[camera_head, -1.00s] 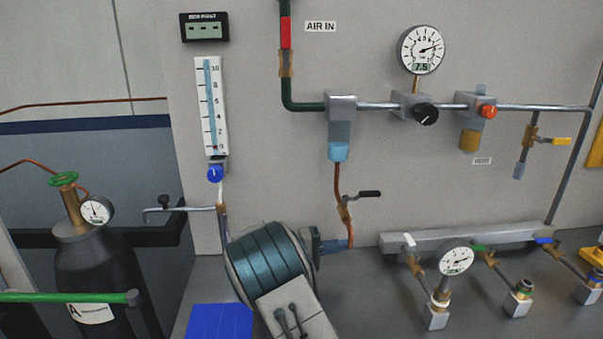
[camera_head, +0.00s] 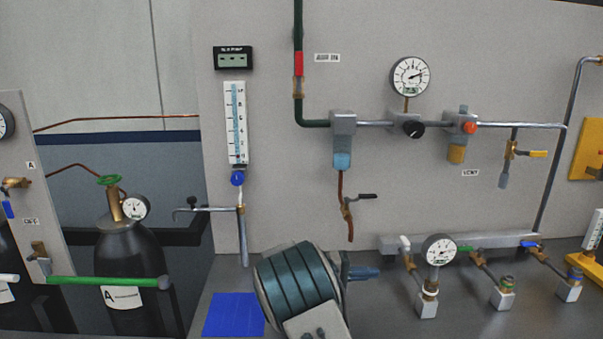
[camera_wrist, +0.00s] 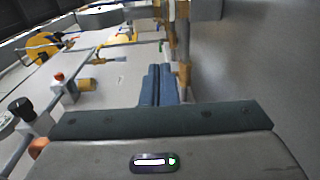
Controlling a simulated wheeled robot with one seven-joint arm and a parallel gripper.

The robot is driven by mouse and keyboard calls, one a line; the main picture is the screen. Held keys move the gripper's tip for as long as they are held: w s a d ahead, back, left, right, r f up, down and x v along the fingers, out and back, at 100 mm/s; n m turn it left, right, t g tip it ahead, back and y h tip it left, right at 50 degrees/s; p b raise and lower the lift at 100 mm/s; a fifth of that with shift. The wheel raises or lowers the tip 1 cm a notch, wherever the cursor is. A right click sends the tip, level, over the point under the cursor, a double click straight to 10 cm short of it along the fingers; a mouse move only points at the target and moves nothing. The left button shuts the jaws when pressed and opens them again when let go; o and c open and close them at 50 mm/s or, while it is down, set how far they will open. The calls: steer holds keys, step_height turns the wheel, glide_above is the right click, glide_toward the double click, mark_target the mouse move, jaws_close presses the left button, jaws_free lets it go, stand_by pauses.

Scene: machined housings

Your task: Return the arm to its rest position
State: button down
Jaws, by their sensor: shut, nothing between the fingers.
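My arm (camera_head: 298,285) is raised in front of the panel at the bottom middle of the head view. Its blue gripper fingers (camera_head: 365,273) point right, just below the lower end of a copper hose (camera_head: 350,230), with a small gap seen between them in the picture. In the wrist view my gripper (camera_wrist: 158,70) shows its two blue fingers side by side, shut with nothing between them. The rest position itself is not marked in view.
The wall panel carries a round gauge (camera_head: 410,77), black knob (camera_head: 413,128), orange knob (camera_head: 470,127) and flowmeter (camera_head: 236,122). A manifold (camera_head: 465,243) with valves stands on the bench at right.

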steer(key=s+d+r+g+y+p, duration=0.1)
steer(key=s+d+r+g+y, duration=0.15)
steer(key=s+y, duration=0.35)
steer(key=s+d+r+g+y, duration=0.1)
steer(key=s+d+y, duration=0.2)
steer(key=s, duration=0.5)
steer(key=s+a+r+t+y+p, duration=0.1)
steer(key=s+a+t+y, duration=0.1)
steer(key=s, duration=0.7)
steer(key=s+a+r+m+t+y, duration=0.1)
steer(key=s+a+t+y, duration=0.1)
steer(key=s+a+y, duration=0.3)
steer(key=s+y, duration=0.1)
steer(key=s, duration=0.2)
steer(key=shift+s+r+t+p, duration=0.25)
steer(key=shift+s+t+p, duration=0.1)
steer(key=shift+p, duration=0.05)
